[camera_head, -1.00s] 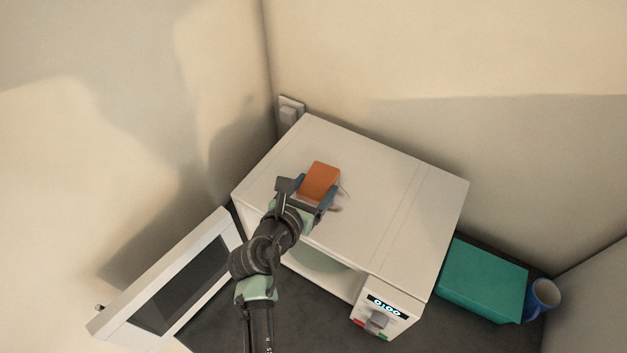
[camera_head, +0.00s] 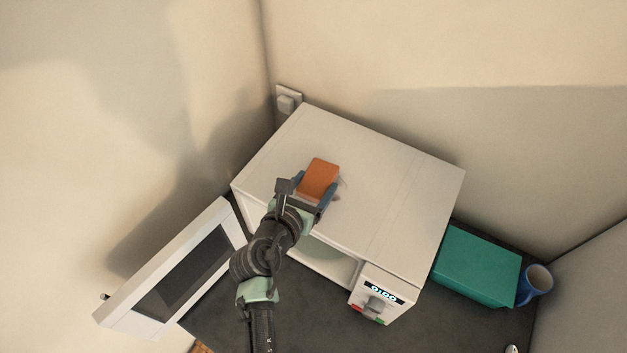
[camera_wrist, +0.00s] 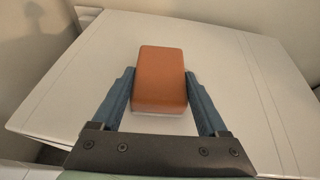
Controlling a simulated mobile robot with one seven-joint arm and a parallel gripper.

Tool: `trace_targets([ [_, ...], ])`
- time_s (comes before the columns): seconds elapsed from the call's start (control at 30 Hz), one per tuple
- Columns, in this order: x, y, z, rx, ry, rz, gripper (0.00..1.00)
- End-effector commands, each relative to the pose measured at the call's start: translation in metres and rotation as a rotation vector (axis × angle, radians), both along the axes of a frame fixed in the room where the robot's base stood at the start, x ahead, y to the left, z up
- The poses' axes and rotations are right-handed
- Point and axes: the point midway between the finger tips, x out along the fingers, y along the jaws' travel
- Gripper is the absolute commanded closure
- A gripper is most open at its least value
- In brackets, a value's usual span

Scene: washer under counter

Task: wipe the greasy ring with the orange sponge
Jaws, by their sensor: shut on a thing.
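The orange sponge (camera_head: 319,179) is held between the two blue fingers of my gripper (camera_head: 316,190), over the top of the white microwave (camera_head: 390,190). In the wrist view the sponge (camera_wrist: 160,80) sits between the fingertips of my gripper (camera_wrist: 160,95), with its broad orange face up and a pale underside edge showing. I cannot tell if the sponge touches the top. I cannot make out a clear greasy ring; only a faint thin curved mark shows just right of the sponge in the head view, and the sponge and gripper hide part of the surface.
A teal box (camera_head: 478,265) and a blue mug (camera_head: 536,284) stand on the dark counter (camera_head: 450,325) at right. Walls close in behind; a socket (camera_head: 287,100) is at the back corner.

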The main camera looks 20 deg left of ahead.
Motion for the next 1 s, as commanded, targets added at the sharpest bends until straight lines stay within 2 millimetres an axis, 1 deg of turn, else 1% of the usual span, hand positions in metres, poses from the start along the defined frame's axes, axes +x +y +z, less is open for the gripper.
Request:
trace_targets([
  [0.2,-0.011,-0.006,-0.001,-0.001,0.003,0.000,0.71],
  [0.5,-0.012,-0.006,-0.002,-0.001,0.002,0.000,0.71],
  [0.63,-0.011,-0.002,-0.001,0.000,0.002,0.001,0.71],
  [0.83,-0.009,0.009,-0.002,0.000,0.003,0.002,0.71],
  [1.0,-0.009,0.010,-0.002,0.001,0.003,0.001,0.71],
])
